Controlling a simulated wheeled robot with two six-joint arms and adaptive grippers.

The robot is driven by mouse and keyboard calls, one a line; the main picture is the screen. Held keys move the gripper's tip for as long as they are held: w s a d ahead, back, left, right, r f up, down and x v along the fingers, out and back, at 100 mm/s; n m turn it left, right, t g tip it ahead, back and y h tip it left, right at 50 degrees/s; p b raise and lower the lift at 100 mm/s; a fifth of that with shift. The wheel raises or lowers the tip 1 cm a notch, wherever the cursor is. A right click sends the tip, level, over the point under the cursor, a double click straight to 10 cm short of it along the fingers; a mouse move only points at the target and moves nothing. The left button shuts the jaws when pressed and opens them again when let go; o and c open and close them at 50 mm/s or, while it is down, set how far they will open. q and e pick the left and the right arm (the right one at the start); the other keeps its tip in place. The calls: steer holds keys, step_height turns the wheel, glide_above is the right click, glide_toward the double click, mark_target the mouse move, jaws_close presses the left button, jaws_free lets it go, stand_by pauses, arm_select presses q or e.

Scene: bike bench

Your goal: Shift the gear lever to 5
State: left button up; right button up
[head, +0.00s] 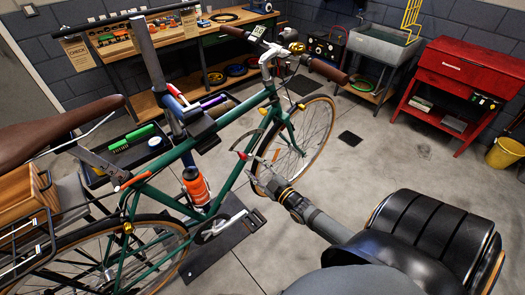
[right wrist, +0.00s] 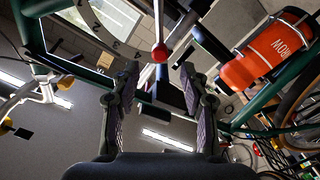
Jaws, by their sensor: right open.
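The gear lever shows in the right wrist view as a thin pale stem ending in a red ball knob (right wrist: 159,52). A pale curved dial (right wrist: 103,22) with marks lies left of it; I cannot read which number the lever stands at. In the head view a small red knob (head: 241,155) shows by the green frame's down tube. My right gripper (head: 258,168) is just right of it. In the wrist view my right gripper (right wrist: 158,74) is open, and the knob is just beyond its fingertips, between their lines. My left gripper is not in view.
The green bike (head: 150,192) stands clamped to a repair stand (head: 150,62). An orange bottle (head: 196,186) sits on its frame. A workbench (head: 205,50), a sink (head: 384,48) and a red tool cart (head: 462,75) stand behind. The floor right of the front wheel is mostly clear.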

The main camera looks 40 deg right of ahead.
steer(key=s, duration=0.4)
steer(key=shift+s+d, duration=0.15)
steer(key=shift+s, duration=0.1)
steer(key=s+d+f+m+g+h, duration=0.1)
steer(key=s+f+m+g, duration=0.2)
steer(key=f, duration=0.7)
steer(key=s+d+f+g+h, duration=0.1)
steer(key=s+f+g, duration=0.2)
steer(key=s+f, duration=0.5)
steer(key=s+d+f+m+g+h, duration=0.1)
steer(key=s+d+f+m+g, duration=0.15)
steer(key=f, duration=0.95)
steer(key=s+a+f+g, duration=0.2)
steer(key=s+a+f, duration=0.1)
steer(key=s, duration=0.4)
steer(key=s+a+f+m+g, duration=0.1)
steer(key=s+a+f+g, duration=0.1)
steer(key=s+f, duration=0.4)
steer(key=s+a+f+m+g, duration=0.1)
steer(key=s+a+f+g, duration=0.2)
steer(key=s, duration=0.6)
steer(key=shift+a+f+g+y, duration=0.3)
steer(key=shift+a+f+g, duration=0.05)
steer(key=shift+f+g, duration=0.35)
